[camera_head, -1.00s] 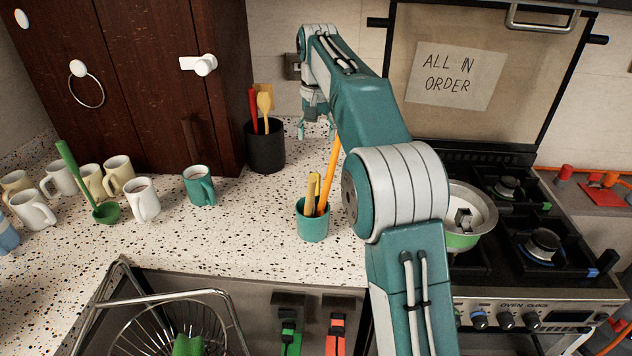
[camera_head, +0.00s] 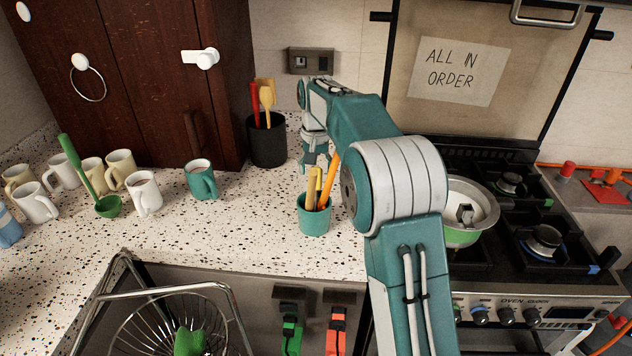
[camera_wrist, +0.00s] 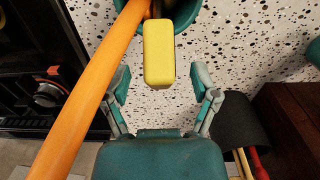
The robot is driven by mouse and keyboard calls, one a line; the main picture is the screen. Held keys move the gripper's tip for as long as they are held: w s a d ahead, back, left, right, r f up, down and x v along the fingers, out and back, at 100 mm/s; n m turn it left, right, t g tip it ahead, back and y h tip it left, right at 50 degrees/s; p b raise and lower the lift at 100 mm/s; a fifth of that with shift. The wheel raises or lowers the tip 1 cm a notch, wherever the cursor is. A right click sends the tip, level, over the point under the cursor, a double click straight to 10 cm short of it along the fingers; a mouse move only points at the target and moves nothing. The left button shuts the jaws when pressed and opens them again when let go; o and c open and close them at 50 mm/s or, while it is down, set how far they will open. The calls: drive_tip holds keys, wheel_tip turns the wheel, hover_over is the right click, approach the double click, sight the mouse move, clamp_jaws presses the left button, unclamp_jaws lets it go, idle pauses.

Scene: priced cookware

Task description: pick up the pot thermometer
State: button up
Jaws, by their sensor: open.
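A teal cup (camera_head: 314,222) stands on the speckled counter and holds upright yellow and orange items. A yellow block-ended item (camera_head: 313,185) in it may be the pot thermometer; its lower part is hidden in the cup. In the wrist view the yellow block (camera_wrist: 159,50) shows between the fingers, with clear gaps on both sides. A long orange handle (camera_wrist: 85,100) leans past my left finger. My gripper (camera_head: 315,166) is open and empty, just behind and above the cup; it also shows in the wrist view (camera_wrist: 160,80).
A black utensil holder (camera_head: 266,145) stands behind the cup, to the left of my gripper. A teal mug (camera_head: 201,181) and several pale mugs stand further left. A stove with a pot (camera_head: 466,235) is at right.

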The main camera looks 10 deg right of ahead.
clamp_jaws()
idle(0.3)
